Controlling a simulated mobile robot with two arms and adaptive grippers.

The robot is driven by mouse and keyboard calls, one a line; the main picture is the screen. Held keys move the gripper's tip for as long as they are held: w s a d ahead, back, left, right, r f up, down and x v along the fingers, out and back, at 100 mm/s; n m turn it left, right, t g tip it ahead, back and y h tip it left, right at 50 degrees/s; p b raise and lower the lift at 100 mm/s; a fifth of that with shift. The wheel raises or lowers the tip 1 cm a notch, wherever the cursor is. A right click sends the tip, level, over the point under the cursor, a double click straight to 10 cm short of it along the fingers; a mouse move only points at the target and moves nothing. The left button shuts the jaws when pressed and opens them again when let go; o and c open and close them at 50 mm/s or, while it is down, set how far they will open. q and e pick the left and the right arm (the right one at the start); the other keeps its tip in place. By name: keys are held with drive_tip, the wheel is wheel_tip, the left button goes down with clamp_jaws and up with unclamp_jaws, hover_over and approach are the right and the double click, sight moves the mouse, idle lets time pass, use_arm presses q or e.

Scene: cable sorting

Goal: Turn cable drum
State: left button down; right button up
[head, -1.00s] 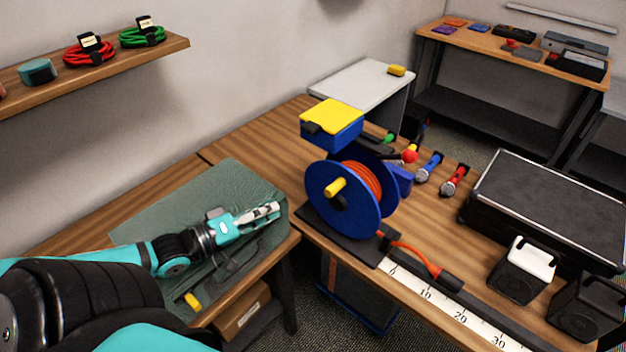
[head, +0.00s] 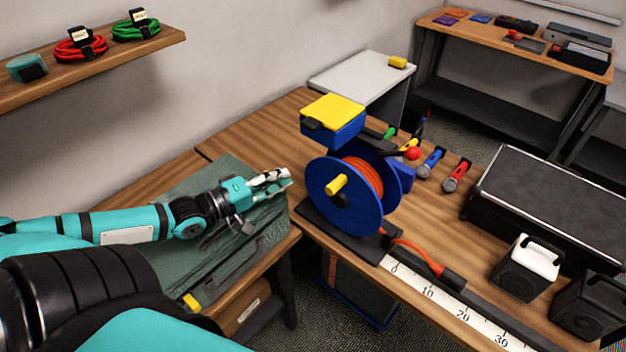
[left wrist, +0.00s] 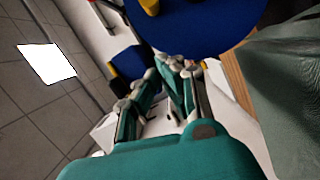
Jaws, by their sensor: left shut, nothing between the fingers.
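The cable drum (head: 326,203) has blue side discs and an orange cable (head: 362,176) wound between them. It stands upright on a black base plate on the wooden bench. A yellow crank knob (head: 337,184) sticks out from its near face. My left gripper (head: 284,178) is shut and empty, just left of the drum and apart from it, above the green bag. In the left wrist view its fingers (left wrist: 180,75) point toward the blue disc (left wrist: 200,22), and part of the yellow knob (left wrist: 148,6) shows at the top edge. My right gripper is not in view.
The green bag (head: 180,258) lies under my left arm. A ruler strip (head: 445,303), a black case (head: 545,215) and two small speakers (head: 526,268) lie to the right.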

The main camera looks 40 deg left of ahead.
use_arm(q)
drive_tip(key=w+d+f+p, duration=0.1)
drive_tip(key=w+d, duration=0.4)
drive_tip(key=shift+w+d+f, duration=0.2)
drive_tip(key=shift+d, duration=0.05)
idle(0.3)
